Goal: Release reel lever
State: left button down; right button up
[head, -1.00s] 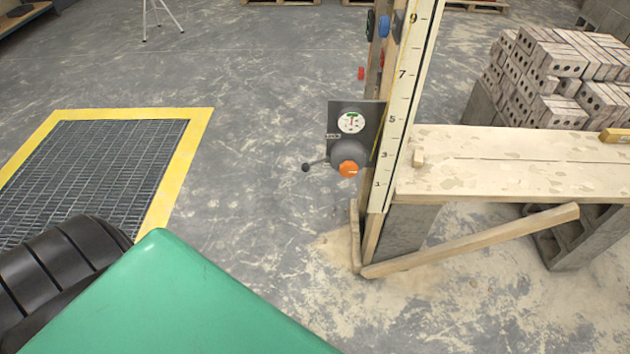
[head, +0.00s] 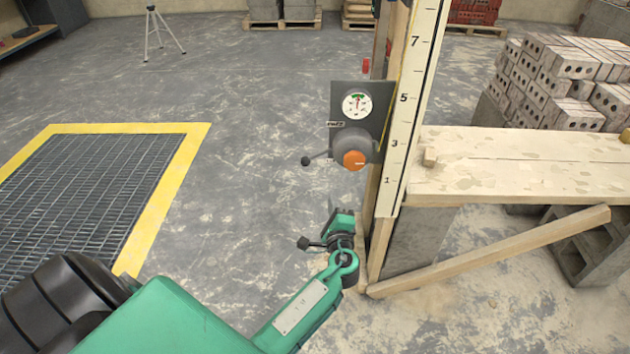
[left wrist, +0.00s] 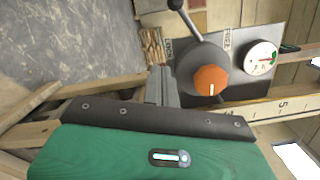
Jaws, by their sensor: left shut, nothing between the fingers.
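The reel (head: 350,148) is a grey round housing with an orange knob (head: 355,160), on a dark plate fixed to the upright post. Its lever (head: 318,158) is a thin rod with a black ball end, pointing left in the head view. In the left wrist view the lever (left wrist: 185,18) points up and left from the housing (left wrist: 200,65). My left gripper (left wrist: 162,85) is shut and empty, just short of the housing and apart from the lever. In the head view the left gripper (head: 342,218) is below the reel; its fingertips are hard to make out.
A white gauge (head: 357,105) sits above the reel. A numbered scale board (head: 408,120) stands right of it, beside a plank bench (head: 500,165). A diagonal timber (head: 490,250) braces below. A yellow-edged floor grate (head: 195,150) lies left; open floor between.

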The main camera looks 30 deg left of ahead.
aim_at(317, 156)
pick_arm(q)
jog(key=shift+r, duration=0.6)
pick_arm(e)
jog(key=shift+r, duration=0.3)
